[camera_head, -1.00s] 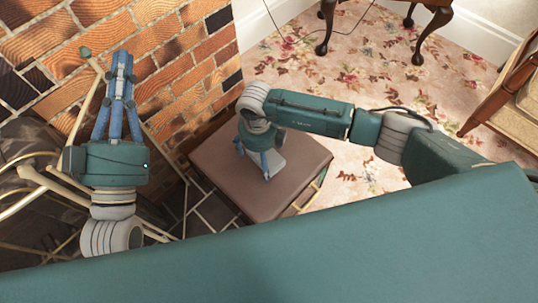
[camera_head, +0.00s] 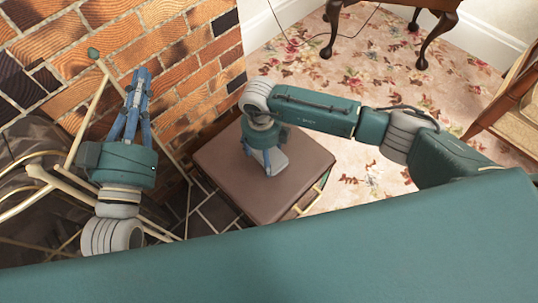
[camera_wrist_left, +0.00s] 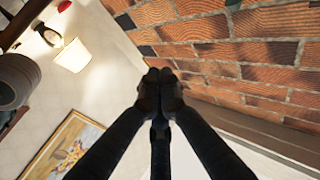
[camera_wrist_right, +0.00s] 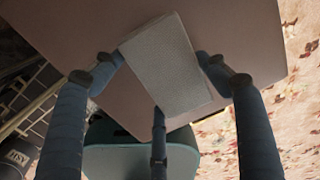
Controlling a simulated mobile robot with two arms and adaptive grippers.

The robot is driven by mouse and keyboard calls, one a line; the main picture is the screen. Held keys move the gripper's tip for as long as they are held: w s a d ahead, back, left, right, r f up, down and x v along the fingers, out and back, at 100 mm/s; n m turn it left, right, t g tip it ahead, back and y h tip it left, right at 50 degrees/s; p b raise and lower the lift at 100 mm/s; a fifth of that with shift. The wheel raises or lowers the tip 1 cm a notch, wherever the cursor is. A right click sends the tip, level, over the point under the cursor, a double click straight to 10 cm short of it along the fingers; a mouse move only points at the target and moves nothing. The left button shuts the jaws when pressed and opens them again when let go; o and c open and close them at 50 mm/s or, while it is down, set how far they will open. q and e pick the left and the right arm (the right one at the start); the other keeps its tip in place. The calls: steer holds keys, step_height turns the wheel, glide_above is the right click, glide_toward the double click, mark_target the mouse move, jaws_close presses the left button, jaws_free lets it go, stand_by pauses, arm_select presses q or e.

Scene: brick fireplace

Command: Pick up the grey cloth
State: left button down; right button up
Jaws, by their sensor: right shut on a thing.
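The grey cloth (camera_wrist_right: 172,68) is a pale, flat, folded rectangle. In the right wrist view it lies against the brown top of a low stool or box (camera_wrist_right: 60,25), with fingers on both sides. My right gripper (camera_wrist_right: 158,75) is shut on the cloth, its fingertips at the cloth's edges. In the head view the cloth (camera_head: 279,161) shows beside the blue fingers of my right gripper (camera_head: 267,168), partly hidden by them. Whether it is clear of the top I cannot tell. My left gripper (camera_head: 141,76) is raised by the brick wall, its fingertips together and empty (camera_wrist_left: 160,90).
The brick fireplace wall (camera_head: 180,75) is close to my left gripper, with brass-coloured bars (camera_head: 88,115) beside it. A dark wooden table leg (camera_head: 333,30) and a chair (camera_head: 510,90) stand on the floral carpet (camera_head: 385,60). Carpet right of the brown top is open.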

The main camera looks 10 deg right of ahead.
step_height(320, 180, up, 4)
steer(key=shift+r+p, duration=0.2)
steer(key=shift+p, duration=0.4)
step_height(320, 180, up, 4)
steer(key=shift+r+p, duration=0.1)
steer(key=shift+p, duration=0.5)
arm_select(q)
steer(key=s+a+f+g+y, duration=0.1)
steer(key=s+f+g, duration=0.2)
steer(key=f, duration=0.4)
steer(key=s+a+f+g+y+p, duration=0.1)
steer(key=s+a+f+g, duration=0.1)
steer(key=s+f+g, duration=0.2)
steer(key=s+a+f+g+y+p, duration=0.1)
steer(key=f+g, duration=0.4)
steer(key=f, duration=0.6)
steer(key=shift+s+a+n+y, duration=0.35)
steer(key=shift+s+a, duration=0.4)
steer(key=shift+s, duration=0.45)
arm_select(e)
step_height(320, 180, up, 9)
arm_select(q)
steer(key=shift+f, duration=0.1)
